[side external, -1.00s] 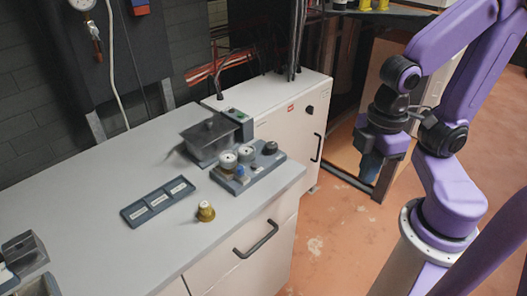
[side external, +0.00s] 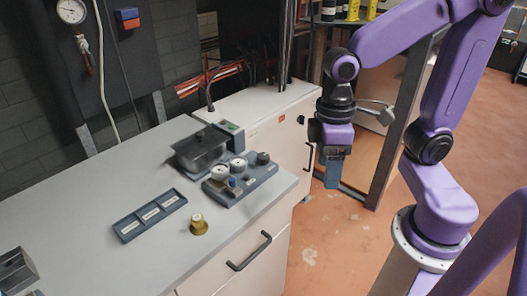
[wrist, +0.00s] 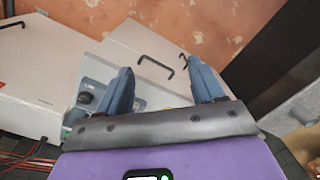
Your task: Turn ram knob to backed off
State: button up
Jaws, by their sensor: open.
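A dark grey block (side external: 240,186) on the bench carries two white-topped round dials (side external: 219,173) (side external: 238,166), a small blue part (side external: 232,182) and a black knob (side external: 263,158) at its right end. I cannot read which of these is the ram knob. In the wrist view a dark round knob (wrist: 85,98) shows left of the fingers, with part of the block hidden behind them. My gripper (side external: 333,184) hangs fingers down, right of the bench, apart from the block and touching nothing. Its blue fingers stand apart and empty in the wrist view (wrist: 162,68).
A grey lidded box (side external: 203,148) stands behind the block. A tray with labelled slots (side external: 122,229) and a brass-coloured fitting (side external: 199,225) lie nearer the front. A white cabinet (side external: 275,130) stands behind the bench. Open floor lies right of the bench.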

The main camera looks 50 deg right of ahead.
jog(key=w+r+m+g, duration=0.1)
jog(key=w+m, duration=0.4)
jog(key=w, duration=0.4)
jog(key=m+g+y, duration=0.1)
jog(key=m+y, duration=0.1)
jog(key=m, duration=0.7)
send_over(263, 155)
jog(key=s+a, duration=0.2)
jog(key=a, duration=0.1)
jog(key=w+d+m+y, duration=0.2)
jog(key=w+d+m, duration=0.35)
jog(key=d, duration=0.35)
jog(key=shift+h, duration=0.3)
jog(key=x, duration=1.8)
jog(key=shift+w+a, duration=0.1)
jog(key=shift+w, duration=0.15)
jog(key=shift+r, duration=0.1)
jog(key=shift+c, duration=0.3)
jog(key=c, duration=1)
